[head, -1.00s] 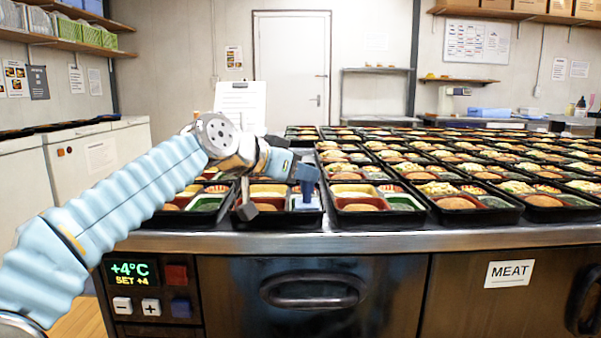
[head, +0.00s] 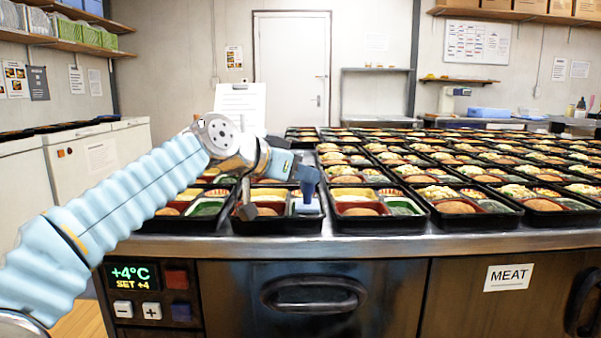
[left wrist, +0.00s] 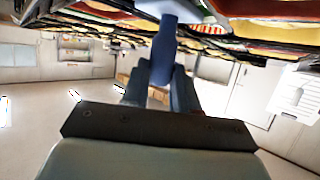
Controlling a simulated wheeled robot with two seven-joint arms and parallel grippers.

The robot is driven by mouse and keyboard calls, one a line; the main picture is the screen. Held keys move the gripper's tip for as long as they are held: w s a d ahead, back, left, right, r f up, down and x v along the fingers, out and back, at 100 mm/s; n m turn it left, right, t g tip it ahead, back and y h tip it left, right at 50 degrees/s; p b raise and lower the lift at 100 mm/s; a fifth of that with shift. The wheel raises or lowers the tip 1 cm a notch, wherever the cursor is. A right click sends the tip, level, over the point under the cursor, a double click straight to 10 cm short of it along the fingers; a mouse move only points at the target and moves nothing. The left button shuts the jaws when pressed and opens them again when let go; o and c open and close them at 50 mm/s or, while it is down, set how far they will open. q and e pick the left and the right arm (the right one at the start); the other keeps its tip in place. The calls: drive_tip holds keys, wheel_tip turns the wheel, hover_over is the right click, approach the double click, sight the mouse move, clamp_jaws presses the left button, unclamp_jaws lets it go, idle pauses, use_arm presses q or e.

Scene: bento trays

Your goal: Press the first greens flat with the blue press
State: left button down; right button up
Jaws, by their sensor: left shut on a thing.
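My left gripper (head: 297,172) is shut on the blue press (head: 310,180), above the near edge of a black bento tray (head: 285,225). The press is roughly upright, its lower end at the tray's front right compartment. A pale blue-grey surface shows in that compartment; I cannot tell whether it is the press's foot, and no greens are visible there. The left wrist view shows the press (left wrist: 163,50) between the fingers, reaching to the trays at the top of the picture. Greens (head: 207,208) show in the tray to the left. My right gripper is not in view.
Rows of filled bento trays (head: 452,221) cover the steel counter (head: 400,243) to the right and behind. A clipboard (head: 240,102) stands behind the arm. The counter's narrow front edge is clear.

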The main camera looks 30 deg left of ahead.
use_arm(q)
wheel_tip(320, 180, up, 7)
drive_tip(key=p, duration=0.5)
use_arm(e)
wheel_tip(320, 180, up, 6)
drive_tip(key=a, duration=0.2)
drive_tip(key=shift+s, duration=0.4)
use_arm(q)
drive_tip(key=shift+r, duration=0.1)
